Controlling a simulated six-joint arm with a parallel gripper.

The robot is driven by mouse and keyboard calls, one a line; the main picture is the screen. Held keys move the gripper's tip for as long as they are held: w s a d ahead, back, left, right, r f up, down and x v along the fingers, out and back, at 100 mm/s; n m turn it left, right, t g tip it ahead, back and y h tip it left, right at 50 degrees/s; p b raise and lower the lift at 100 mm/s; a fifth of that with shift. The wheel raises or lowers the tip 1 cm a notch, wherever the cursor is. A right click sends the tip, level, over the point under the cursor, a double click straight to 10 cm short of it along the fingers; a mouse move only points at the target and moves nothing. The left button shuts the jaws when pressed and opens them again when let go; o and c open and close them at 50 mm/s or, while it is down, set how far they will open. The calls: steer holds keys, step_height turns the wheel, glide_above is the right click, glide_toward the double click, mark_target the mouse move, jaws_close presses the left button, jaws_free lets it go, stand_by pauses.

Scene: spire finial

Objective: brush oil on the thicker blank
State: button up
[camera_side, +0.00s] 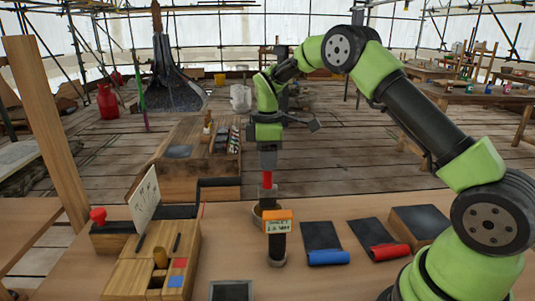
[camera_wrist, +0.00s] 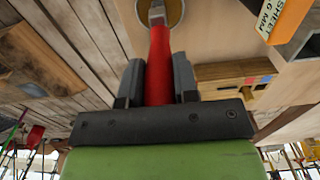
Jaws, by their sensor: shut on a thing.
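My gripper (camera_side: 267,158) is shut on the red handle of a brush (camera_side: 267,180), which points down. In the wrist view the red handle (camera_wrist: 159,65) sits between the two grey fingers (camera_wrist: 158,85), and its far end is over or in a round pot (camera_wrist: 174,12) with an amber inside. In the side view the pot (camera_side: 257,214) is partly hidden behind an orange gauge. I cannot tell whether the bristles touch the oil. Two dark flat pieces, one with a blue rolled front (camera_side: 328,257) and one with a red one (camera_side: 388,251), lie to the right; neither is clearly a blank.
The orange gauge (camera_side: 278,222) stands on a dark post close beside the brush, with sheet thickness lettering. A wooden block with red and blue squares (camera_side: 150,268) and an upright white card (camera_side: 144,200) are at the left. A dark-topped box (camera_side: 419,222) is at the right.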

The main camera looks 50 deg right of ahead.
steer(key=shift+f, duration=0.6)
stand_by(1.7)
steer(key=shift+r, duration=3.6)
